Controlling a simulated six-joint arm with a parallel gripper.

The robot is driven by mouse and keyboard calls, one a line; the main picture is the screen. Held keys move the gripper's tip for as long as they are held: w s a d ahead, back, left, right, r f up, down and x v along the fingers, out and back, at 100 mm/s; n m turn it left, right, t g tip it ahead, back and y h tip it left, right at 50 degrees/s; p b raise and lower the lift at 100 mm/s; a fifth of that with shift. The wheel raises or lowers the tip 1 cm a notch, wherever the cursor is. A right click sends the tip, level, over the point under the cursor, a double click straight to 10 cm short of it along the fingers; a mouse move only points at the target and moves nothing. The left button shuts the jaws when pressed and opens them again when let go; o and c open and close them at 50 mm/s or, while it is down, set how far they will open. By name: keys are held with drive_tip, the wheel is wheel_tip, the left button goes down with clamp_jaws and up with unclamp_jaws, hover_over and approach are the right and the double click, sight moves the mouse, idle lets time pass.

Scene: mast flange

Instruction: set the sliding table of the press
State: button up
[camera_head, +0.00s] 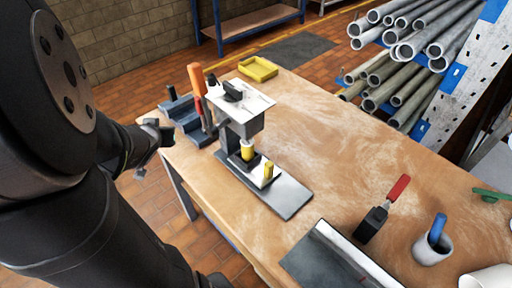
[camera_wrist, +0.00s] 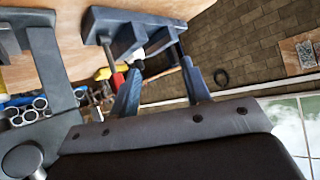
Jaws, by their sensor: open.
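The press (camera_head: 243,120) stands on the wooden bench in the head view, with a pale top plate and a dark head. Under its head is a yellow cylinder (camera_head: 247,151). A smaller yellow peg (camera_head: 268,171) stands up near it, over the flat grey base plate (camera_head: 288,198). I cannot tell the sliding table apart from the base. My gripper (camera_head: 158,145) is left of the press, by the bench's left edge, apart from the press. In the wrist view, my gripper (camera_wrist: 160,72) shows two spread fingers with nothing seen held between them.
A blue-grey vise-like block (camera_head: 184,115) is close to my gripper. An orange handle (camera_head: 196,78) rises beside the press. Behind is a yellow tray (camera_head: 258,68). A red-handled clamp (camera_head: 372,222) and a cup (camera_head: 430,252) stand at right. The bench middle is clear.

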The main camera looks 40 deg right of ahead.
drive_tip(key=s+d+f+m+g+h, duration=0.2)
drive_tip(key=s+m, duration=0.1)
drive_tip(key=s, duration=0.3)
drive_tip(key=s+d+f+m+g+h, duration=0.1)
drive_tip(key=s+m+g+h, duration=0.15)
drive_tip(key=s, duration=0.35)
drive_tip(key=m+g+h, duration=0.3)
drive_tip(key=m+g, duration=0.1)
drive_tip(key=g, duration=0.1)
approach(273, 165)
drive_tip(key=shift+t, duration=0.25)
drive_tip(key=x, duration=0.4)
drive_tip(key=f+x, duration=0.1)
drive_tip(key=x, duration=0.3)
drive_tip(key=w+x, duration=0.1)
drive_tip(key=x, duration=0.3)
drive_tip(key=shift+a+f, duration=0.2)
drive_tip(key=shift+f, duration=0.05)
drive_tip(key=shift+c, duration=0.2)
drive_tip(key=shift+s, duration=0.1)
clamp_jaws()
